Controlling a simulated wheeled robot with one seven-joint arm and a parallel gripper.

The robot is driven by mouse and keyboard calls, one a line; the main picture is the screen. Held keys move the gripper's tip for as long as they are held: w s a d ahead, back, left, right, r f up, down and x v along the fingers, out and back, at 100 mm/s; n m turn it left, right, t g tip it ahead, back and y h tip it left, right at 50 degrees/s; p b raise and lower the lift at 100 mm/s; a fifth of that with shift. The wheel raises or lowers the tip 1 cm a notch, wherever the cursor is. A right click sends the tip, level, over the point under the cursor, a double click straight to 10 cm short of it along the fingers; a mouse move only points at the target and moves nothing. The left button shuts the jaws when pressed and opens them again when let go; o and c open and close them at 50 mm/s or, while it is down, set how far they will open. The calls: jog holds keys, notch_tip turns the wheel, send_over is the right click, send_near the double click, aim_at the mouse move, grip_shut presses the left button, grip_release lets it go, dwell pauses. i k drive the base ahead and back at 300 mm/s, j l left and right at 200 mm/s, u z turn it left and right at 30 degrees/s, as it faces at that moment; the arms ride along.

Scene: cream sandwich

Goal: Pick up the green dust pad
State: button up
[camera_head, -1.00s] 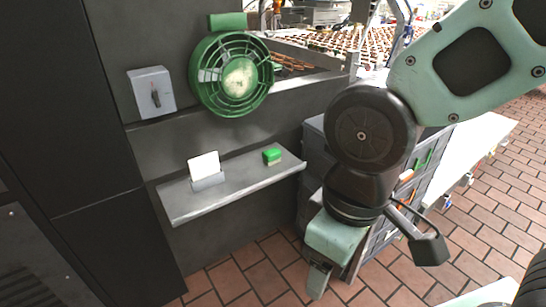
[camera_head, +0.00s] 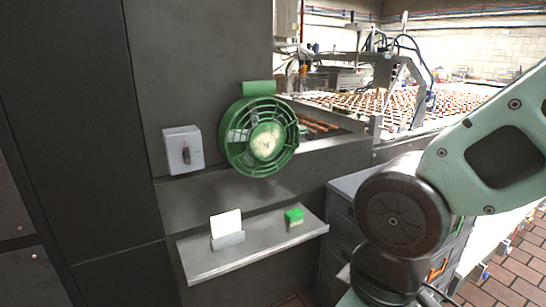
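Nothing touches the pad except the shelf.
A white card in a grey holder (camera_head: 228,239) stands on the shelf left of the pad. A green round fan (camera_head: 234,150) and a grey switch box (camera_head: 183,151) are on the wall above. Grey drawers (camera_head: 338,226) stand right of the shelf. A conveyor with biscuits (camera_head: 400,103) lies behind.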

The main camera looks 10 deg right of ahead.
aim_at(295, 217)
jog(key=u, duration=1.2)
jog(key=i+l+u, duration=0.15)
jog(key=l, duration=0.85)
jog(key=l+u, duration=0.2)
jog(key=l, duration=0.8)
